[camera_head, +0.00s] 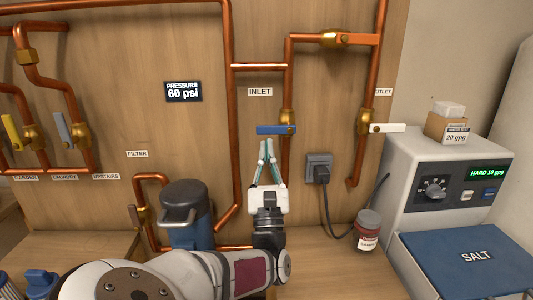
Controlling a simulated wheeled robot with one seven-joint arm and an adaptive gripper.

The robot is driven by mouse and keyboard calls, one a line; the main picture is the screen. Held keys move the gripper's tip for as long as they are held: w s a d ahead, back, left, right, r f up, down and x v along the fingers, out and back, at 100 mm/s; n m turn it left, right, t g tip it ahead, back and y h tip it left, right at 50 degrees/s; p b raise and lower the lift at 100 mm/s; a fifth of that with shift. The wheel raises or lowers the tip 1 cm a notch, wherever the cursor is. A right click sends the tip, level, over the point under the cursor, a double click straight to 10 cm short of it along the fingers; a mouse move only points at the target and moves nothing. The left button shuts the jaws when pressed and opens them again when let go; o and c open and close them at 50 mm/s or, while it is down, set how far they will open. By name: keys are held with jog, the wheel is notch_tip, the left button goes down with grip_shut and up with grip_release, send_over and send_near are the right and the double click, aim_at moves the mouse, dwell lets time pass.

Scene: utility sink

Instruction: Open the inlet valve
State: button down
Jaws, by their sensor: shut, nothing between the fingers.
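The inlet valve (288,117) is a brass body on a vertical copper pipe, right of the INLET label (260,91). Its blue lever handle (271,130) lies level, across the pipe, and points left from the brass body. My gripper (266,147) points up just below the blue handle, with its fingertips close together. It holds nothing. I cannot tell whether the fingertips touch the handle.
A white-handled outlet valve (387,128) is to the right. A grey outlet with a plug (319,169) and a blue-grey filter housing (186,215) flank my gripper. A red-labelled jar (368,230) stands beside the softener unit (435,185). Copper pipes cross the wooden wall.

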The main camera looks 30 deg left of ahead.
aim_at(260, 128)
jog(key=shift+a+r+m+t+h, duration=0.15)
jog(key=shift+m+t+h, duration=0.15)
jog(key=shift+m+h, duration=0.4)
